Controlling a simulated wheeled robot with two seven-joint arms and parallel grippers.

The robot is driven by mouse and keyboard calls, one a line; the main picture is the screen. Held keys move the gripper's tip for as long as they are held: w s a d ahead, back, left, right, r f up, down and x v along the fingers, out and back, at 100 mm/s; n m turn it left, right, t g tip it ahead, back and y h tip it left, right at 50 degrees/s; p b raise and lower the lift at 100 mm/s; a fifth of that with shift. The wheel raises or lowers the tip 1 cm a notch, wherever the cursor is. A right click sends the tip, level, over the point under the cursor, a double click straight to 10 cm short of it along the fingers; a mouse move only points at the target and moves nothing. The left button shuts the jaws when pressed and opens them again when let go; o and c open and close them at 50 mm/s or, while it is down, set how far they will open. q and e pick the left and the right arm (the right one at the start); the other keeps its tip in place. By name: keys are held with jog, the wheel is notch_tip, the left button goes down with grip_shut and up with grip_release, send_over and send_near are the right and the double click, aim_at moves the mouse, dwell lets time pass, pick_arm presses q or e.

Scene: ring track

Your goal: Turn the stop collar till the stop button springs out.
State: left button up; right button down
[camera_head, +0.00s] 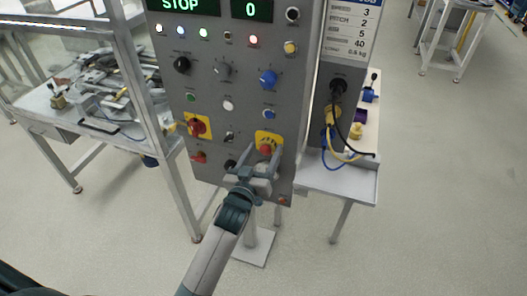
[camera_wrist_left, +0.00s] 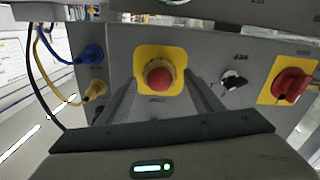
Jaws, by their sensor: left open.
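The red stop button (camera_wrist_left: 160,79) sits on a yellow plate (camera_wrist_left: 138,59) on the grey panel, with a pale yellowish collar (camera_wrist_left: 153,64) around it. In the head view the stop button (camera_head: 266,149) is low on the panel, right of its middle, partly hidden by my gripper. My left gripper (camera_head: 259,163) is open in front of it. In the left wrist view its fingers (camera_wrist_left: 165,84) reach up on either side of the button, with nothing held. I cannot tell whether the fingers touch the collar. My right gripper is not in view.
A red rotary switch (camera_head: 197,127) on a yellow plate and a key switch (camera_wrist_left: 233,81) sit left of the button in the head view. Blue and yellow cables (camera_head: 333,150) hang on the panel's right side. A display (camera_head: 181,5) reads STOP. A bench stands left.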

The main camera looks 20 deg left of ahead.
pick_arm(q)
jog(key=c, duration=1.1)
jog(key=shift+o, duration=0.2)
jog(key=shift+m, duration=0.4)
jog(key=shift+r+m+p, duration=0.1)
jog(key=shift+m+p, duration=0.3)
jog(key=shift+m, duration=0.1)
jog(key=m+p, duration=0.1)
jog(key=m, duration=0.2)
jog(key=shift+d, duration=0.1)
jog(key=m, duration=0.5)
jog(key=shift+d+p, duration=0.1)
jog(key=shift+p, duration=0.3)
